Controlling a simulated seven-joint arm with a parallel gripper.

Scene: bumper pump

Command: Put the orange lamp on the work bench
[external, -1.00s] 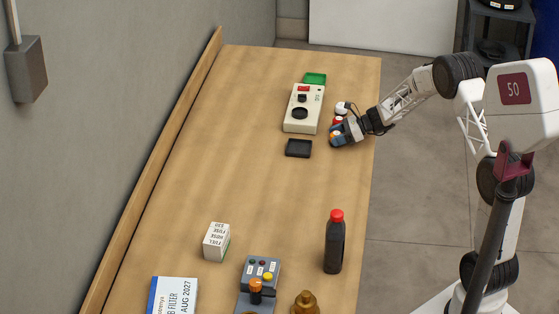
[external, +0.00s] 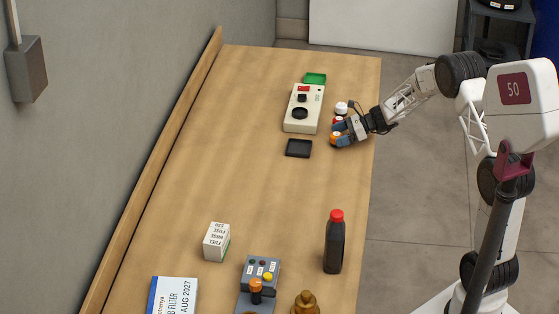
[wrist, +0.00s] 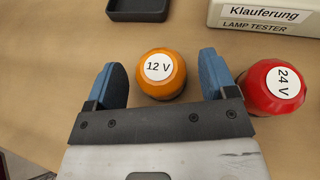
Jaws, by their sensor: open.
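The orange lamp (wrist: 161,75), with a white "12 V" label on top, stands on the wooden work bench (external: 210,160). In the wrist view it sits between the two blue fingers of my gripper (wrist: 165,80), with a gap to each side. My gripper is open and low over the bench. In the external view the orange lamp (external: 335,139) shows partly behind my gripper (external: 338,133). A red lamp (wrist: 273,87) labelled "24 V" stands just right of the right finger in the wrist view.
A cream lamp tester (external: 302,108) and a shallow black tray (external: 298,148) are beside the lamps. A white-topped lamp (external: 341,107) stands behind. A black bottle (external: 334,245), a fuse box (external: 216,241) and a control box (external: 258,275) are nearer. The bench middle is clear.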

